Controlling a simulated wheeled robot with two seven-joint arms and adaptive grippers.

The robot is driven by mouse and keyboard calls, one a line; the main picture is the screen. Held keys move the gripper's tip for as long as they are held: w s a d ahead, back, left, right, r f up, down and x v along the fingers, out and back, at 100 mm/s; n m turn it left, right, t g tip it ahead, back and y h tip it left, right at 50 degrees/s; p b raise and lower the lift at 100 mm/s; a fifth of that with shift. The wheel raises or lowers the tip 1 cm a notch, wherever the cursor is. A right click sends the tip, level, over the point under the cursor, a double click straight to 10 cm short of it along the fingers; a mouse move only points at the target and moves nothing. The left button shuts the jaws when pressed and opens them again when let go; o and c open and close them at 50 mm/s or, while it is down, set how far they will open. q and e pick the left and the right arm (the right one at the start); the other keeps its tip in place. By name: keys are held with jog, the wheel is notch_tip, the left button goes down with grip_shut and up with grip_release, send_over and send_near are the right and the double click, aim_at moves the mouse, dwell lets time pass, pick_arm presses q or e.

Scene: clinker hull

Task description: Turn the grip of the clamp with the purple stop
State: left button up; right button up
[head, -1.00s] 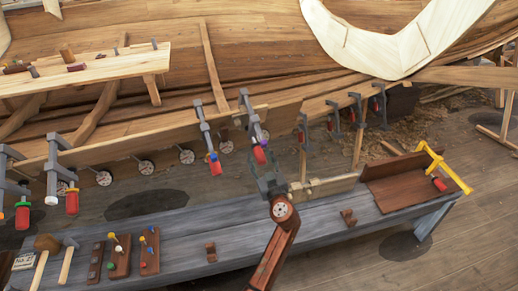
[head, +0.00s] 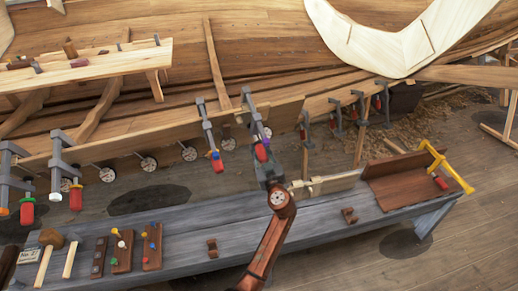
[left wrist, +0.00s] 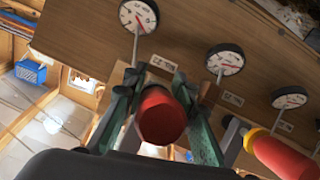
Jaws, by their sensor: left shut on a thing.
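The clamp with the purple stop (head: 254,114) hangs on the plank edge near the middle of the head view. The purple part shows just above its red grip (head: 262,151). My left gripper (head: 265,165) is at the lower end of this grip, coming from below, and is shut on it. In the left wrist view the red grip (left wrist: 161,116) sits between the two green fingers, seen end-on. The stop is hidden there. My right gripper is not in view.
A clamp with a blue stop (head: 206,125) hangs close to the left. In the wrist view a neighbouring red grip with a yellow ring (left wrist: 283,157) is near the right finger. Round dials (left wrist: 225,60) line the plank. The grey bench (head: 190,245) lies below, holding tools.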

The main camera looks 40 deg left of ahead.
pick_arm(q)
grip_shut()
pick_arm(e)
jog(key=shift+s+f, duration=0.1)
pick_arm(q)
jog(key=m+g+b, duration=0.1)
jog(key=m+y, duration=0.1)
jog(key=m+g+b, duration=0.1)
jog(key=shift+s+a+f+g+y+b, duration=0.1)
jog(key=shift+s+a+g+y+b, duration=0.2)
jog(key=shift+s, duration=0.1)
jog(key=shift+s+a+m+g+y, duration=0.1)
jog(key=shift+m+g+y, duration=0.25)
jog(key=shift+m, duration=0.35)
jog(key=m, duration=0.1)
jog(key=m+g+y+b, duration=0.1)
jog(key=shift+s+a+r+m+g+y, duration=0.1)
jog(key=shift+s+r+m+g+y, duration=0.15)
jog(key=shift+s+m+g+y, duration=0.15)
jog(key=m, duration=0.1)
jog(key=m+g+y, duration=0.1)
jog(key=m, duration=0.1)
jog(key=shift+s+r+y+b, duration=0.2)
jog(key=shift+r+y+b, duration=0.1)
jog(key=shift+b, duration=0.1)
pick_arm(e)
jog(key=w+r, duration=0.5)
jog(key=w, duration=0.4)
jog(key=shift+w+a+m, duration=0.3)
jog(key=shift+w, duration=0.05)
